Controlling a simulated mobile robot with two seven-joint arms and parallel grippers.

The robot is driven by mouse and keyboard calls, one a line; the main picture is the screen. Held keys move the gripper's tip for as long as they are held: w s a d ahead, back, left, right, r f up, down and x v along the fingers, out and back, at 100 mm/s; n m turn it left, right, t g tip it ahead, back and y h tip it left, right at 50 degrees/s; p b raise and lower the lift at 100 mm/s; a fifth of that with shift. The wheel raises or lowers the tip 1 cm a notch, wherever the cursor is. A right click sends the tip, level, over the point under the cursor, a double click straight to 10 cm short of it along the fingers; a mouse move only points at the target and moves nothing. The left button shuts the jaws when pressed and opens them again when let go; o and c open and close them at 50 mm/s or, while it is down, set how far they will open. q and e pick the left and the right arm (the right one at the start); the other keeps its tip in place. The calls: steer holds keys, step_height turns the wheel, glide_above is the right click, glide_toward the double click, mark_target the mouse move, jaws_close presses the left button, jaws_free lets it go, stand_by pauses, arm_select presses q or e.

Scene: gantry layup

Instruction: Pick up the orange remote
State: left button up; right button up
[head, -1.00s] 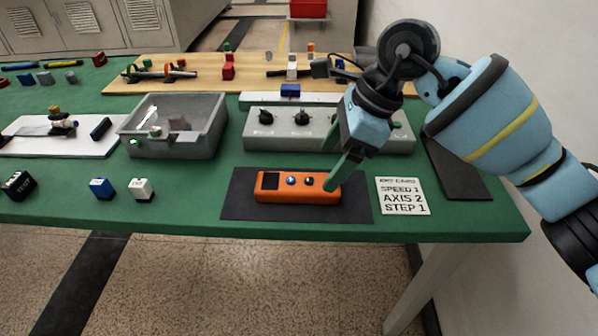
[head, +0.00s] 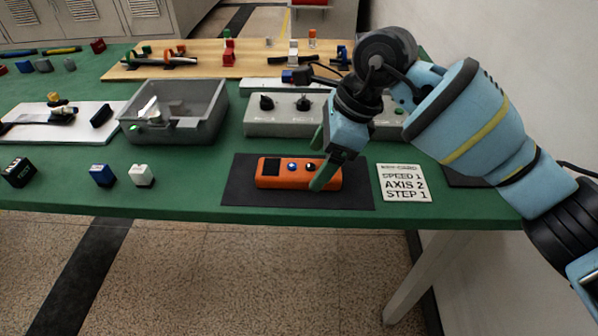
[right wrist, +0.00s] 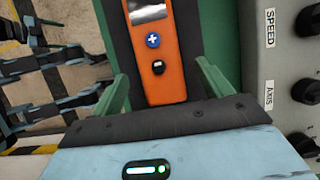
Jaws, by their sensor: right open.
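The orange remote (head: 280,173) lies flat on a dark mat (head: 240,195) near the front edge of the green table. It has a dark screen and two buttons. My right gripper (head: 320,165) is over the remote's right end, with its green fingers pointing down. In the right wrist view the remote (right wrist: 163,70) lies between the two open green fingers of the right gripper (right wrist: 165,82), one on each side and apart from it. My left gripper is not in the head view.
A grey control box (head: 258,122) with knobs stands just behind the mat. A card (head: 404,183) with printed settings lies to the right. A grey bin (head: 216,115), a blue block (head: 102,175) and a white block (head: 141,175) are to the left.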

steer(key=x, duration=0.2)
steer(key=shift+a+f, duration=0.2)
steer(key=shift+f, duration=0.05)
steer(key=shift+r, duration=0.1)
steer(key=c, duration=1.2)
steer(key=shift+c, duration=0.2)
steer(key=shift+r, duration=0.15)
steer(key=shift+r, duration=0.6)
step_height(320, 180, up, 2)
steer(key=shift+r, duration=0.25)
steer(key=s, duration=1.6)
steer(key=shift+r+p, duration=0.45)
steer(key=shift+a, duration=0.1)
